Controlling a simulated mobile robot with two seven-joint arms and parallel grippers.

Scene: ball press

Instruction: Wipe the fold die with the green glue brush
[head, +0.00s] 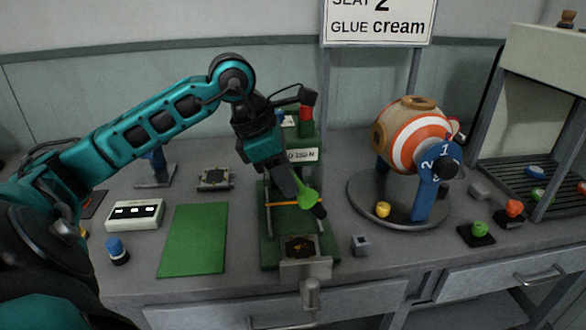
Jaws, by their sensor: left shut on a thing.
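My left gripper (300,190) reaches in from the left over the green press and is shut on the green glue brush (308,198). The brush's dark end points down and to the right, above the press bed. A dark square plate with a brownish pattern (299,247), which looks like the fold die, lies at the front of the green press base (268,256). The brush end appears apart from it, a little above and behind. My gripper and forearm hide part of the press. My right gripper is not in view.
A striped ball sits in a round stand (372,210) on the right. A green mat (194,240), a white box (135,214) and a blue-topped item (117,251) are on the left. Green (479,228) and orange (514,208) knobs stand at right. A sign is behind.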

